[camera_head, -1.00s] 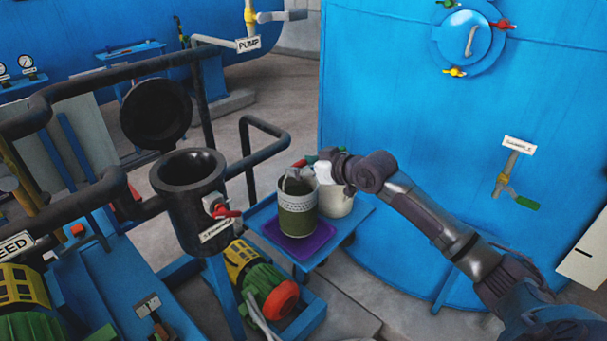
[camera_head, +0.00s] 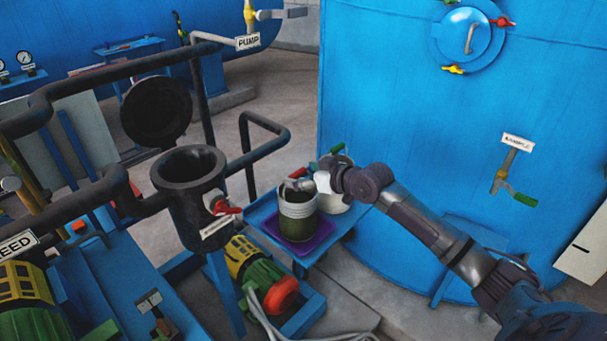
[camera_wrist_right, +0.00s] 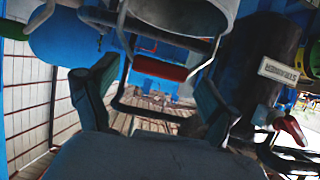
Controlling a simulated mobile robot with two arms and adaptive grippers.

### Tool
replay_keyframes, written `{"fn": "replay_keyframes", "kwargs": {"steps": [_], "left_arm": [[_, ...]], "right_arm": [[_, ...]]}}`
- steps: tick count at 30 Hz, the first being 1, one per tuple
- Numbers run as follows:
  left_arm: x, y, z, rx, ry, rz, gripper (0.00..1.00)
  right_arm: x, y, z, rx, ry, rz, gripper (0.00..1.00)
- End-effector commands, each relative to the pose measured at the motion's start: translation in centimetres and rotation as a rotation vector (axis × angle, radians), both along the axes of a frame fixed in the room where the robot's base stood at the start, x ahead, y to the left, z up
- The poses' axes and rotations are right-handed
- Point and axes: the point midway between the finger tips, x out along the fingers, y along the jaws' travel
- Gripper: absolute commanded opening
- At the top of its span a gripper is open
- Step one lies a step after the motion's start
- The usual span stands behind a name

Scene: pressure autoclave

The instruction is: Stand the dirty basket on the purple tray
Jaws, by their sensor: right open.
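The dirty basket (camera_head: 298,212), a round container with a pale band above a dark green lower part, appears to stand upright on the purple tray (camera_head: 325,232). The tray lies on a small blue cart. I cannot tell whether the fingers touch the handle. My left gripper is not in view.
A second pale container (camera_head: 334,207) with a green grip (camera_head: 337,149) stands behind on the cart (camera_head: 262,212). The black autoclave (camera_head: 190,205) with its open lid (camera_head: 156,111) is to the left. A large blue tank (camera_head: 420,120) stands close behind and right.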

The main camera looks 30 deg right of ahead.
Motion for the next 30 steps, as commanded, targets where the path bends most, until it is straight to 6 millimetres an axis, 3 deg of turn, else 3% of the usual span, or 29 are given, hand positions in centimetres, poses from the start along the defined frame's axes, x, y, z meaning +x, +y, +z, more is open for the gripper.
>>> {"fn": "replay_keyframes", "kwargs": {"steps": [7,18,30], "left_arm": [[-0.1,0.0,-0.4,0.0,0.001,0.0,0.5],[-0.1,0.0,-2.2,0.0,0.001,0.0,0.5],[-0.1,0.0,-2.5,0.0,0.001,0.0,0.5]], "right_arm": [[-1.5,-0.7,0.5,-0.003,0.0,-0.001,0.87],[-8.4,-2.9,3.4,-0.005,0.004,0.002,0.87],[-10.5,-3.6,4.7,-0.001,0.0,0.001,0.87]]}}
